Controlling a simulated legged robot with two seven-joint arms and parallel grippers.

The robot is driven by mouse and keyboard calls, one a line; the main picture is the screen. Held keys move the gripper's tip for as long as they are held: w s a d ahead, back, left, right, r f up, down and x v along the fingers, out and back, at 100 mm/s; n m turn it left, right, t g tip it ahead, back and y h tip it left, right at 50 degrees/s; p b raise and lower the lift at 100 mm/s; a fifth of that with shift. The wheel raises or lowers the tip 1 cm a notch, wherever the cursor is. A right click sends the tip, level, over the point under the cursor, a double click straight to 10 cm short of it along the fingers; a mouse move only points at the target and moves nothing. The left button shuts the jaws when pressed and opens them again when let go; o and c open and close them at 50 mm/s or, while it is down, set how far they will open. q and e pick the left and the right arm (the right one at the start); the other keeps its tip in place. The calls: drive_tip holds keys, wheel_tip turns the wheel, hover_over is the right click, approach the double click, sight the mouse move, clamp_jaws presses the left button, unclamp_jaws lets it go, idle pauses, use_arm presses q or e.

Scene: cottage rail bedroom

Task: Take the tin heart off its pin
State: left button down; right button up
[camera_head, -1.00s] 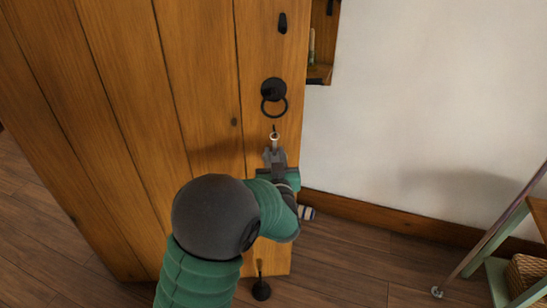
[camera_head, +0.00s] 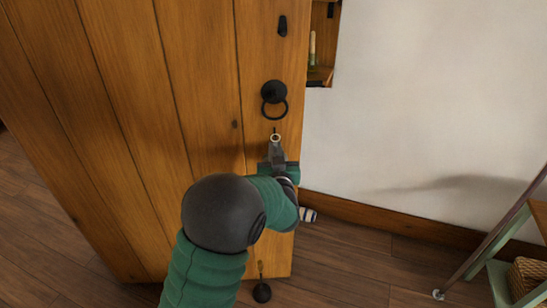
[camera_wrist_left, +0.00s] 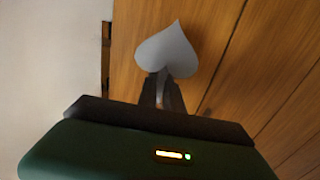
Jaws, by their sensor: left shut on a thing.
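The tin heart (camera_wrist_left: 167,50) is a flat, pale grey heart in the left wrist view, in front of the wooden door. In the head view, my left gripper (camera_head: 276,150) is by the door, below the black ring handle, and hides most of the heart. A small pale ring (camera_head: 275,138) shows just above the fingertips. The dark pin (camera_head: 275,130) shows at the top of this ring; I cannot tell whether the ring still hangs on it. My right gripper is not in view.
The plank door (camera_head: 180,120) fills the left and middle. A black ring handle (camera_head: 274,99) is close above my gripper. A dark doorstop (camera_head: 262,292) is low on the door. A green-framed stand (camera_head: 500,280) with a basket is at the right. White wall lies between.

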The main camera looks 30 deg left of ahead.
use_arm(q)
drive_tip(key=shift+r+p, duration=0.75)
drive_tip(key=shift+r, duration=0.3)
drive_tip(key=shift+w, duration=0.1)
drive_tip(key=shift+v, duration=2.1)
drive_tip(key=p+v, duration=0.1)
drive_tip(key=v, duration=0.7)
drive_tip(key=shift+d, duration=0.2)
